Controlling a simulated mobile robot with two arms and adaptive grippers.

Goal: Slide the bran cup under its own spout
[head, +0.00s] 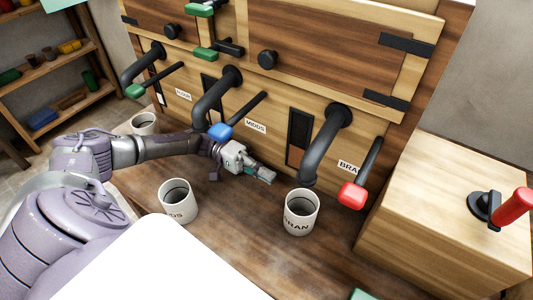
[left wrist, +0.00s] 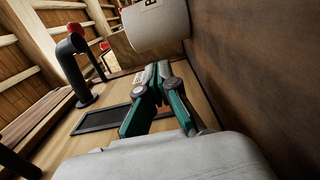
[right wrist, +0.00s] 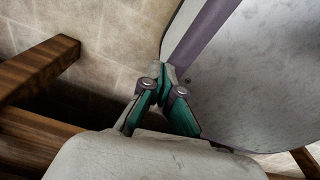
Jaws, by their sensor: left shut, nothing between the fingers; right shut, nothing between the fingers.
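The bran cup (head: 301,218), white with dark letters, stands upright on the wooden bench. The mouth of the black bran spout (head: 324,143) shows just behind and above its rim; I cannot tell if it is directly over the cup. My left gripper (head: 268,177) is shut and empty, left of the cup, with a small gap in the head view. In the left wrist view the cup (left wrist: 155,27) is just past the fingertips (left wrist: 160,68), and the spout (left wrist: 72,68) is to its left. My right gripper (right wrist: 164,70) is shut and empty, away from the bench.
The midds cup (head: 178,203) stands front left, and another cup (head: 144,123) further back left. The midds spout (head: 214,98) and its blue-ended lever (head: 221,131) are by my left arm. The red-ended bran lever (head: 352,195) and a wooden box (head: 440,215) are on the right.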

